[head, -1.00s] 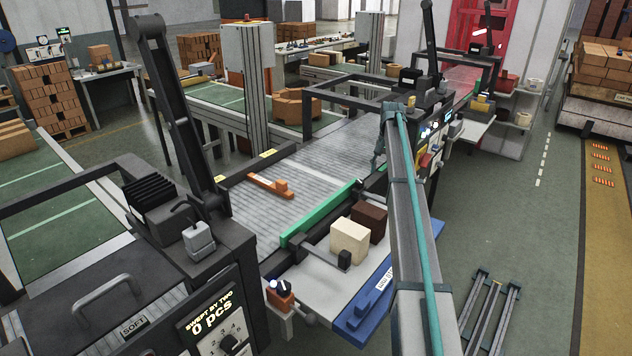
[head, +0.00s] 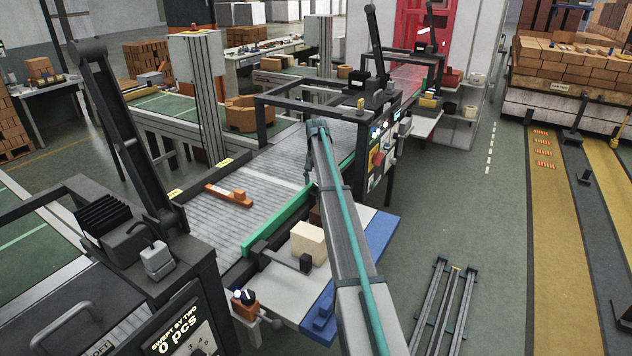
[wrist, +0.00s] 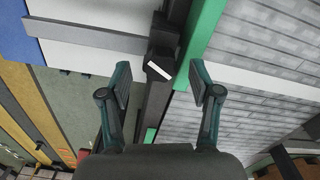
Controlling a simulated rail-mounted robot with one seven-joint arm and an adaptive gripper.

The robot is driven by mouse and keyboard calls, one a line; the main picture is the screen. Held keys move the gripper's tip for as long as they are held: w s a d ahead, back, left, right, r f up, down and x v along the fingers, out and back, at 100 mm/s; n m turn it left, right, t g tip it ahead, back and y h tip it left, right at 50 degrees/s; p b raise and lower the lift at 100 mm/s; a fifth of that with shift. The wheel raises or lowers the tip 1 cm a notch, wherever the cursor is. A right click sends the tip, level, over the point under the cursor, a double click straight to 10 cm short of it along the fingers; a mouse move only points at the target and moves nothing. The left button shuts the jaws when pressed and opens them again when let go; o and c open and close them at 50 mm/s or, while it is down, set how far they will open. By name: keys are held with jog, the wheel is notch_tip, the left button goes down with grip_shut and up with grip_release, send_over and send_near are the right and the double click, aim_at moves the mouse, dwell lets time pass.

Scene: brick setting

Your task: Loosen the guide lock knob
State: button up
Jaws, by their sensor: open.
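In the wrist view a black knob (wrist: 161,66) with a white stripe sits on a dark rail beside the green guide (wrist: 203,35). My gripper (wrist: 160,78) is open, with one finger on each side of the knob in the picture; I cannot tell how far above it the fingers are. No contact shows. In the head view the green guide (head: 275,221) runs along the near side of the roller conveyor (head: 270,190). My wrist hangs near the guide's far end, and my arm hides the knob there.
A cream block (head: 308,240) and a partly hidden brown one stand on the side table by the guide. A black frame (head: 290,98) spans the conveyor beyond my wrist, with a control panel (head: 381,160) at its right. An orange piece (head: 229,194) lies on the rollers.

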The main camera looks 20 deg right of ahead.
jog(key=shift+f, duration=0.45)
jog(key=c, duration=1.1)
jog(key=shift+c, duration=0.2)
